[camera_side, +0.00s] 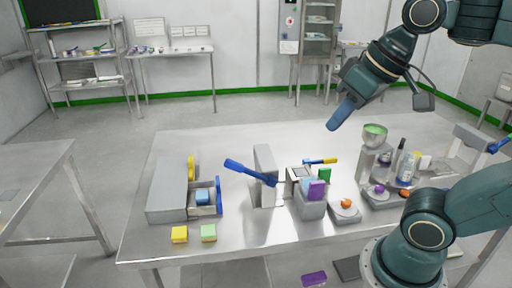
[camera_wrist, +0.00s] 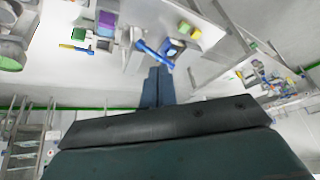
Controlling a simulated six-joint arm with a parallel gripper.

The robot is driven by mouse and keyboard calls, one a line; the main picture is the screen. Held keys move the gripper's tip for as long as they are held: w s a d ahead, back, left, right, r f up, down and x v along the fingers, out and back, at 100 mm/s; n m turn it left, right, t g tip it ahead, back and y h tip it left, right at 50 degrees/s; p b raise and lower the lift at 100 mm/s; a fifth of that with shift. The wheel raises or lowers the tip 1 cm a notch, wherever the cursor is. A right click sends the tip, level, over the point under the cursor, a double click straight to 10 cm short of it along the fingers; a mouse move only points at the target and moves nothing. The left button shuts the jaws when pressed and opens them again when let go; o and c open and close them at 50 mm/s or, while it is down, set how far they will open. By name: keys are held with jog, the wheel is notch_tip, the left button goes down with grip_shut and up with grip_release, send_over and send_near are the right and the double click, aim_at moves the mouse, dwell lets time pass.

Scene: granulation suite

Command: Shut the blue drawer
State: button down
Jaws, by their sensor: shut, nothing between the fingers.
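In the side view, a grey cabinet (camera_side: 168,190) stands at the left of the steel table. Its blue drawer (camera_side: 219,196) is pulled out to the right, with a blue block (camera_side: 202,196) inside. A yellow drawer front (camera_side: 191,167) sits behind it, close against the cabinet. My gripper (camera_side: 334,125) is shut and empty, high above the right back of the table and well apart from the drawer. In the wrist view, the blue fingers of my gripper (camera_wrist: 158,72) lie together, and the open drawer area (camera_wrist: 175,48) shows small beyond them.
A grey stand (camera_side: 265,165) with a blue-handled tool (camera_side: 248,172) across it rises right of the drawer. A yellow block (camera_side: 179,234) and a green block (camera_side: 208,232) lie in front of the drawer. Bottles and a bowl (camera_side: 374,135) crowd the right side.

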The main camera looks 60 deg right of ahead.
jog(key=w+r+m+g+y, duration=0.1)
jog(key=w+r+m, duration=0.3)
jog(key=w+m, duration=0.95)
jog(key=w+d+f+m+g+y, duration=0.1)
jog(key=w+d+f+m, duration=0.1)
jog(key=w+d+m, duration=0.35)
jog(key=w+d+f+m+y, duration=0.1)
jog(key=w+d+f+m, duration=0.15)
jog(key=w+m, duration=0.6)
notch_tip(320, 180, down, 21)
jog(key=w+n, duration=0.1)
jog(key=shift+w+a+n, duration=0.35)
jog(key=shift+w, duration=0.05)
jog(key=shift+f, duration=0.15)
jog(key=shift+x, duration=4.85)
jog(key=shift+s, duration=0.2)
